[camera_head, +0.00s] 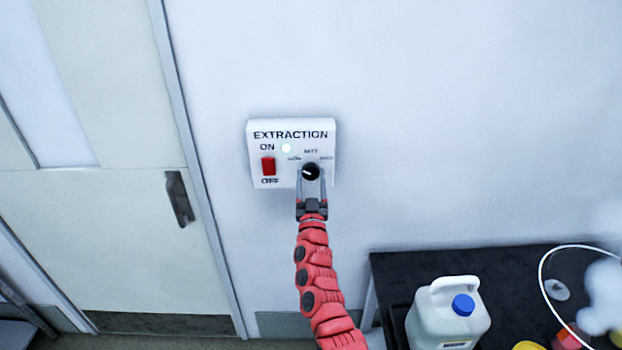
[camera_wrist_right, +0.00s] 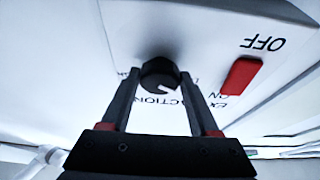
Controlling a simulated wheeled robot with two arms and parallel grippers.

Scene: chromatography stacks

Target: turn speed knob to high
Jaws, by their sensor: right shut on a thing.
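The white extraction control box (camera_head: 292,180) is fixed to the wall. It carries a red on/off switch (camera_head: 268,166), a lit indicator lamp (camera_head: 286,148) and a black speed knob (camera_head: 311,171) with a white pointer mark. The speed labels around the knob are small and blurred. My right gripper (camera_head: 311,180) is at the knob from below, its fingers on either side and shut on it. In the right wrist view the black knob (camera_wrist_right: 160,73) sits between the two fingertips. The pointer appears to aim up and left in the head view. My left gripper is not in view.
A pale door with a dark handle (camera_head: 180,198) stands to the left of the box. At the lower right, a black table (camera_head: 400,264) holds a white jug with a blue cap (camera_head: 463,305) and other items. The wall around the box is clear.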

